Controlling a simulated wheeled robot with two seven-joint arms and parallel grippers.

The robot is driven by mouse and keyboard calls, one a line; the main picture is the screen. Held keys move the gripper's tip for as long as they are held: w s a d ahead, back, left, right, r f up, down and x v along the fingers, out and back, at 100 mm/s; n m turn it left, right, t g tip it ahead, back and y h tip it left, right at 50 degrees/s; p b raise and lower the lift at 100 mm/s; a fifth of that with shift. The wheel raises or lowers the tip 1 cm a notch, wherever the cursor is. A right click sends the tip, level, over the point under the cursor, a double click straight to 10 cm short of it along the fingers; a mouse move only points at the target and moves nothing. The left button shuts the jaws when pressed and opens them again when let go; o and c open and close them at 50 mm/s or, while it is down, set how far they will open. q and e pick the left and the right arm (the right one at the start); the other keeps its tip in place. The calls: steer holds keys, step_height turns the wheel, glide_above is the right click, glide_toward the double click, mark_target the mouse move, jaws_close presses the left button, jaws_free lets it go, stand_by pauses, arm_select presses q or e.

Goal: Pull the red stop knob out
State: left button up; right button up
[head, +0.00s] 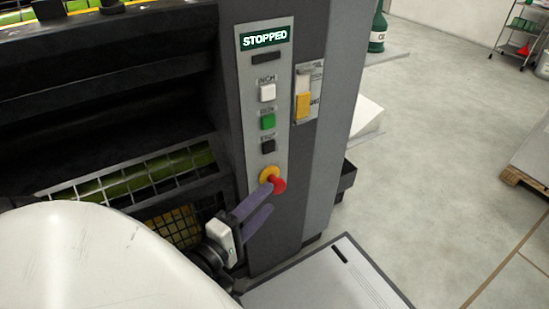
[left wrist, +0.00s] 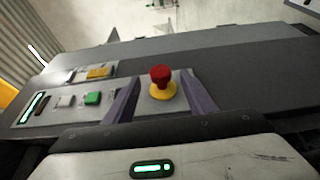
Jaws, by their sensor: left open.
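The red stop knob (head: 279,185) sits on its yellow collar (head: 268,174) low on the grey control strip. In the left wrist view the red knob (left wrist: 160,73) stands on its yellow collar (left wrist: 162,90) between my two purple fingertips, with a gap on each side. My left gripper (head: 268,198) is open in the head view, reaching up from below with its fingers just at the knob. I cannot tell how deep the fingers are around it. A display (head: 264,39) above reads STOPPED. My right gripper is not in view.
Above the knob are a black button (head: 268,146), a green button (head: 267,122) and a white button (head: 267,92). A yellow switch (head: 302,105) is beside them. A wire guard (head: 130,178) lies left. A flat grey panel (head: 325,280) is below; open floor lies right.

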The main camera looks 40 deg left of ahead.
arm_select(q)
steer(key=s, duration=0.4)
steer(key=shift+d+p, duration=0.15)
steer(key=shift+p, duration=0.15)
